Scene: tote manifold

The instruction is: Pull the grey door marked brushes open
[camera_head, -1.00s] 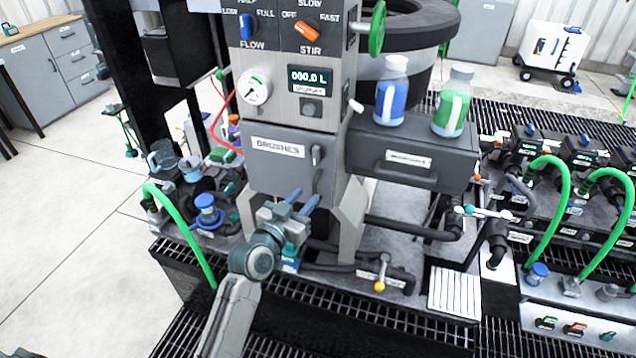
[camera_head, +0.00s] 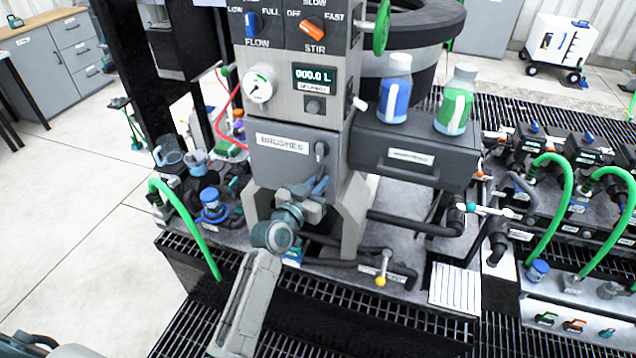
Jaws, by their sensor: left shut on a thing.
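The grey door marked brushes (camera_head: 283,160) is on the front of the grey column in the middle of the head view. It looks closed, flush with the column. Its dark vertical handle (camera_head: 320,152) is at the door's right side. My left gripper (camera_head: 316,188) is at the lower end of this handle, with its blue fingers shut on it. The gripper covers the door's lower right corner and the handle's lower part. My right gripper is not in view; a piece of my own body shows at the bottom left.
A grey drawer box (camera_head: 405,160) juts out right of the door, with a blue bottle (camera_head: 395,92) and a green bottle (camera_head: 455,102) on top. A yellow-tipped valve (camera_head: 381,278) sits below. Blue-capped fittings (camera_head: 212,208) and a green hose (camera_head: 186,228) stand at left.

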